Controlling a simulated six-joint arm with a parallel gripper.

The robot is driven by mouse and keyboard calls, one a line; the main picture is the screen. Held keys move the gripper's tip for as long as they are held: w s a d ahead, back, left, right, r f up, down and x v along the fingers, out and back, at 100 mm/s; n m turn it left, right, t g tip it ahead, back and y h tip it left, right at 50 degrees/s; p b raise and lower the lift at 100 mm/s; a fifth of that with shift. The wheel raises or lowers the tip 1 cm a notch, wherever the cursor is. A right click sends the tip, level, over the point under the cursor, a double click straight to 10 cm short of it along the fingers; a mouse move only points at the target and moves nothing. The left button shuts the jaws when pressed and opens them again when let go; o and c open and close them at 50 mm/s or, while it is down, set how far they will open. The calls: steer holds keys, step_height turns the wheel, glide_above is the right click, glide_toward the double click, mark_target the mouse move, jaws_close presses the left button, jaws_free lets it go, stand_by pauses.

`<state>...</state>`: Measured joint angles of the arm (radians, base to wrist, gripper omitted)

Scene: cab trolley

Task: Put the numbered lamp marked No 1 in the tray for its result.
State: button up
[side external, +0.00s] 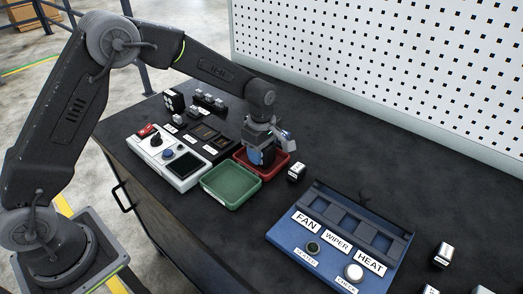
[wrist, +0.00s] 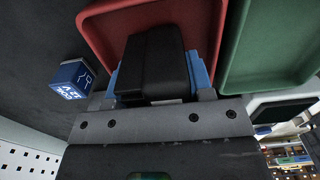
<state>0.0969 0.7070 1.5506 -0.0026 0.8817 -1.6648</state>
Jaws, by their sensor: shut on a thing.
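My gripper (side external: 262,158) is over the red tray (side external: 281,173), pointing down, its fingertips at or inside the rim. In the wrist view my gripper (wrist: 160,75) has its blue pads closed on both sides of a black block (wrist: 153,62). No marking shows on the block, so I cannot tell from the picture whether it is the No 1 lamp. The red tray (wrist: 95,30) lies behind the block in that view. The green tray (side external: 230,187) stands empty beside the red one; it also shows in the wrist view (wrist: 270,45). Whether the block touches the tray floor is hidden.
A white test box (side external: 182,178) with a screen stands left of the trays, before a dark labelled rack (side external: 205,137). A small relay cube (side external: 296,172) sits close right of the red tray. A blue FAN, WIPER, HEAT panel (side external: 290,240) and a perforated wall (side external: 400,70) are farther right.

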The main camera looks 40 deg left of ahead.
steer(key=shift+f, duration=0.15)
steer(key=o, duration=1.2)
